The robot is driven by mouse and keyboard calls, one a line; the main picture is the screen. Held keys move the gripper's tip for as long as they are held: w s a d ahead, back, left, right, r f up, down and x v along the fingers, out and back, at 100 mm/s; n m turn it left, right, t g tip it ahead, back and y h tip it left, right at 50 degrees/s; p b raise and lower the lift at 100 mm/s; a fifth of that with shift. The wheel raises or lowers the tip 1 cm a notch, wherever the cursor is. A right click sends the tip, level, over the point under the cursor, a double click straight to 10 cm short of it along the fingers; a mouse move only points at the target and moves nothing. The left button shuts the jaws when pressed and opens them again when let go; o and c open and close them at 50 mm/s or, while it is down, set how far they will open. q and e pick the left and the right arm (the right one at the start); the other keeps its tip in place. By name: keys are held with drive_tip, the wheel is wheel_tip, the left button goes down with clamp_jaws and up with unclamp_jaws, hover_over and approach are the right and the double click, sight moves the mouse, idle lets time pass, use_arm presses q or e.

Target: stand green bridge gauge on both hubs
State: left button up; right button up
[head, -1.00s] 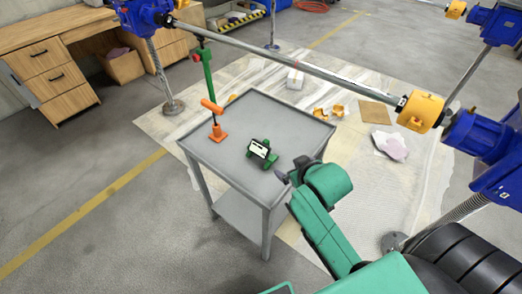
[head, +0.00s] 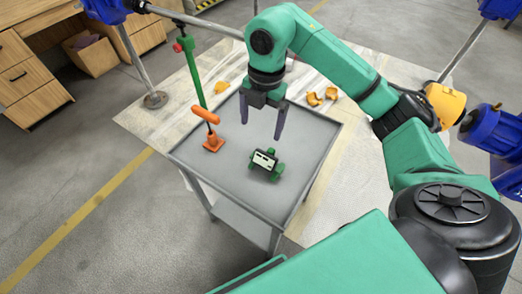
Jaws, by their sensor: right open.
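The green bridge gauge (head: 278,170), a small green piece with a black-framed white face, lies on the grey cart top (head: 225,178). My right gripper (head: 260,128) points down above the cart, behind the gauge in the picture, with its two dark fingers apart and nothing between them. It is apart from the gauge. A yellow coupling (head: 444,104) shows at the right near a blue jack (head: 482,128), partly hidden by my right arm. I cannot tell which parts are the two hubs. My left gripper is not in view.
An orange-handled tool (head: 208,125) stands at the cart's left on an orange base. Behind it is a green post (head: 190,65) with a red knob. A long shaft (head: 200,22) crosses the back. Yellow half shells (head: 313,98) lie on the floor beyond. The cart's front is clear.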

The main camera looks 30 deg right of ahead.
sight(267, 154)
drive_tip(key=shift+m+h, duration=0.3)
drive_tip(key=shift+h, duration=0.1)
drive_tip(key=f, duration=0.1)
drive_tip(key=d+f+b, duration=0.1)
drive_tip(key=f, duration=0.1)
drive_tip(key=s+f, duration=0.1)
drive_tip(key=shift+d+f+b, duration=0.2)
drive_tip(key=shift+b, duration=0.2)
wheel_tip(267, 154, down, 10)
drive_tip(key=shift+w+d+r+p, duration=0.1)
drive_tip(key=shift+r+p, duration=0.05)
drive_tip(key=shift+p, duration=0.6)
drive_tip(key=shift+r, duration=0.1)
drive_tip(key=c, duration=1.4)
